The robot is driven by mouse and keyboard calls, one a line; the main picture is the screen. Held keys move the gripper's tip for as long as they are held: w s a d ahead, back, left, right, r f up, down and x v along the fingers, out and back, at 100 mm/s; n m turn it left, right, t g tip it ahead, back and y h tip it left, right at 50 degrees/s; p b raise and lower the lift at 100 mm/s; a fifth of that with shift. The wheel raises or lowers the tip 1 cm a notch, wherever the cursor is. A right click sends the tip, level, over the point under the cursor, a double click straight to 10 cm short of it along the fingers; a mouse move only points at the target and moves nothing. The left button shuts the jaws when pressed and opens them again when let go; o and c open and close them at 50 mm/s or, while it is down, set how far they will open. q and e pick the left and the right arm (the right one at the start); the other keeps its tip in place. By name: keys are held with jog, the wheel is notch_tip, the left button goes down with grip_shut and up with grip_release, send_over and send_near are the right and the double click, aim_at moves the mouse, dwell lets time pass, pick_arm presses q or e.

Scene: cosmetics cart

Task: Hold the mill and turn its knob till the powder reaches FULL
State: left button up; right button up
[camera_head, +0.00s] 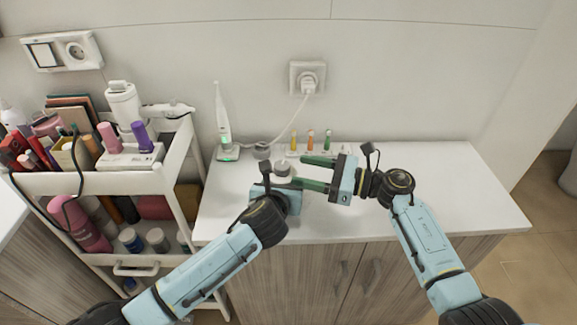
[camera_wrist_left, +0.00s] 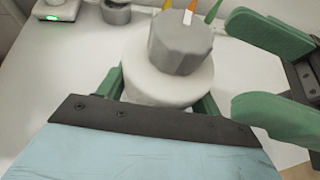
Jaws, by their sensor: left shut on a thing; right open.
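The mill (camera_head: 283,176) stands at the counter's middle, a white round body with a grey knob (camera_head: 282,165) on top. In the left wrist view the knob (camera_wrist_left: 180,42) sits above the wide white body (camera_wrist_left: 160,82). My left gripper (camera_head: 284,182) is shut on the mill's body, with green fingers on both sides of it. My right gripper (camera_head: 298,171) is open and level, to the right of the mill. Its two green fingers point at the mill, and the left wrist view shows them apart from the knob. The powder and any FULL mark cannot be seen.
A white electric toothbrush on a stand (camera_head: 226,140) and a small grey pot (camera_head: 262,150) stand behind left. Several coloured vials (camera_head: 310,139) stand behind the right gripper. A cart (camera_head: 110,183) full of cosmetics is at left. The counter's right side (camera_head: 460,190) is clear.

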aim_at(290, 167)
jog(key=shift+x, duration=2.35)
jog(key=c, duration=1)
